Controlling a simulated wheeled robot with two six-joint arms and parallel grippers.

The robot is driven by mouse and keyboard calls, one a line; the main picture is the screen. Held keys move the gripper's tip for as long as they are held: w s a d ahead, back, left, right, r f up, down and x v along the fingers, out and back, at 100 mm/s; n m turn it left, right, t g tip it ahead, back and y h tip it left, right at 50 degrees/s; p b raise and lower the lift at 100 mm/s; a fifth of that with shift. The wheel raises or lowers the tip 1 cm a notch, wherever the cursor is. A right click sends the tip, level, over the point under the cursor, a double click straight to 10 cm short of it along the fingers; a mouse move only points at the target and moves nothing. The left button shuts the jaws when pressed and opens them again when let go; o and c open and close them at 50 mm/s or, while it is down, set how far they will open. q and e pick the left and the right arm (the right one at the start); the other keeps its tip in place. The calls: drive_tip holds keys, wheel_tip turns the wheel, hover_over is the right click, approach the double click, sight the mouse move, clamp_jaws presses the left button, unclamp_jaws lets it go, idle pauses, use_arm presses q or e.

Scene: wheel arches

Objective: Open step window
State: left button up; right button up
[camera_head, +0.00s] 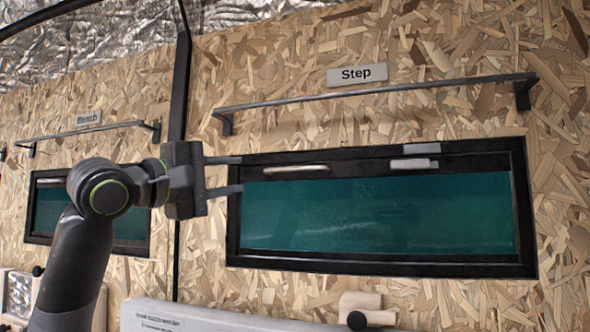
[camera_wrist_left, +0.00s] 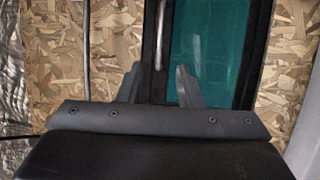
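The Step window (camera_head: 375,215) has a black frame and a teal pane, under a plate (camera_head: 357,75) reading "Step". It looks shut. A pale bar handle (camera_head: 296,170) sits at the upper left of its frame, and a light latch-like piece (camera_head: 414,164) at the upper right. My left gripper (camera_head: 232,174) is open and empty at the window's upper left corner, its fingers pointing right toward the handle. In the left wrist view the handle (camera_wrist_left: 160,35) lies ahead, between the lines of the two open fingers (camera_wrist_left: 158,85). My right gripper is not in view.
A dark rail (camera_head: 375,92) on brackets runs above the window. A second window (camera_head: 50,210) under a blurred plate (camera_head: 88,118) is at the left, past a black vertical post (camera_head: 181,80). A wooden block with a black knob (camera_head: 365,312) and a pale panel (camera_head: 200,318) are below.

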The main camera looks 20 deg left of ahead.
sight(290, 170)
use_arm(q)
drive_tip(key=p+x, duration=0.9)
drive_tip(key=x, duration=0.6)
drive_tip(key=shift+w+d+r, duration=0.15)
drive_tip(key=shift+w, duration=0.15)
drive_tip(key=shift+w+d, duration=0.2)
drive_tip(key=shift+w, duration=0.25)
clamp_jaws()
